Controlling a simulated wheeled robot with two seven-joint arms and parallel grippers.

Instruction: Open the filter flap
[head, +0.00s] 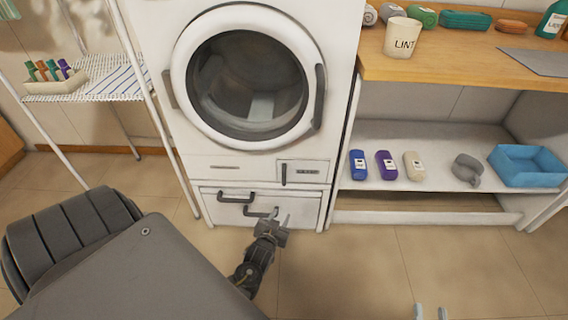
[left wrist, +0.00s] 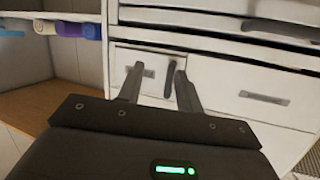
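The filter flap (head: 305,172) is a small white panel at the lower right of the white dryer's front. A dark upright handle (head: 284,174) sits at its left edge. In the left wrist view, which looks upside down, the flap (left wrist: 128,62) and its dark handle (left wrist: 169,77) show beyond my fingers. My left gripper (head: 279,215) is open and empty, below the flap in the head view. In the left wrist view its fingers (left wrist: 160,88) stand either side of the handle's line; contact cannot be told.
The round door (head: 250,80) above is shut. A shelf (head: 440,150) with several bottles and a blue bin (head: 527,166) stands right.

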